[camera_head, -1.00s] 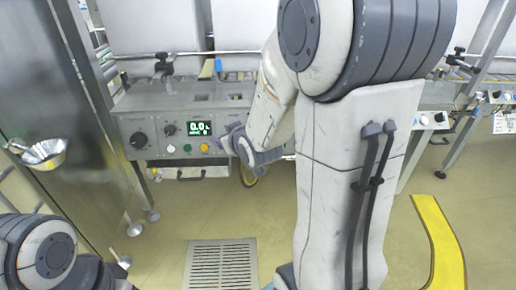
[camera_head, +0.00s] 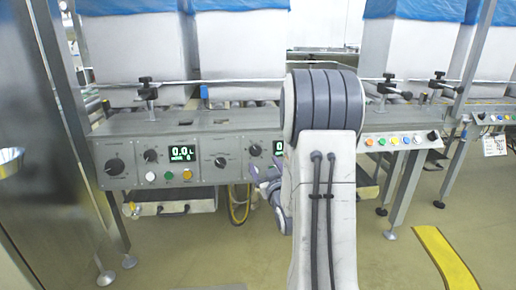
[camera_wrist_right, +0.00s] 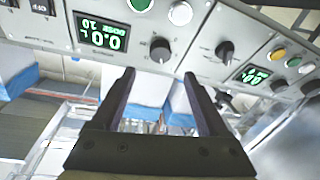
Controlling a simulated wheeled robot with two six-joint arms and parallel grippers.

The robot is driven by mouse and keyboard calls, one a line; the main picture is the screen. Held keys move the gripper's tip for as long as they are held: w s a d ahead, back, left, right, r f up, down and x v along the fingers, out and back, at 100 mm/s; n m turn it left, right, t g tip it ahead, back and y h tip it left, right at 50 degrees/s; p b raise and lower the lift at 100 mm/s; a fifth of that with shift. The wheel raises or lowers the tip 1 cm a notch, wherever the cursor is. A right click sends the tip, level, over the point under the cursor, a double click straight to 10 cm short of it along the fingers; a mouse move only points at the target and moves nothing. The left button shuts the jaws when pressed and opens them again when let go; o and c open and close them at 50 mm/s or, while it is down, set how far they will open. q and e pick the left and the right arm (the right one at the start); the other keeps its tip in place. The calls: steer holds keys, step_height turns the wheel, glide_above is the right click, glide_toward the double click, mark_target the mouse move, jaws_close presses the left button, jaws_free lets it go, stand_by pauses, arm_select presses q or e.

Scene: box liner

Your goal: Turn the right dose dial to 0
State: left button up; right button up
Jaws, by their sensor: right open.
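The right-hand small black dial (camera_head: 255,150) is on the grey panel, left of the right display (camera_head: 280,148), which my right arm partly hides. In the upside-down wrist view this dial (camera_wrist_right: 160,50) lies just beyond the fingertips, beside the green display (camera_wrist_right: 103,38) reading 0.0 L with a smaller dose line hard to read. A larger black dial (camera_head: 220,162) sits left of it and shows in the wrist view (camera_wrist_right: 225,52). My right gripper (camera_head: 264,178) is open and empty, its fingers (camera_wrist_right: 159,74) apart from the dial. My left gripper is out of view.
The left panel section has a display (camera_head: 181,153), a small dial (camera_head: 150,155), a large dial (camera_head: 115,166) and coloured buttons. Another button panel (camera_head: 400,139) stands right. A yellow floor strip (camera_head: 445,260) lies lower right.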

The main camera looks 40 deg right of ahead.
mark_target(256, 150)
steer(key=b+x, duration=0.3)
steer(key=x, duration=0.4)
steer(key=shift+w+f, duration=0.1)
steer(key=shift+w, duration=0.05)
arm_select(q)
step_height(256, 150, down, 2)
arm_select(e)
steer(key=shift+w+d, duration=0.15)
steer(key=shift+w, duration=0.2)
jaws_close()
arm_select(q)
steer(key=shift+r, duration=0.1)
arm_select(e)
steer(key=shift+n, duration=0.4)
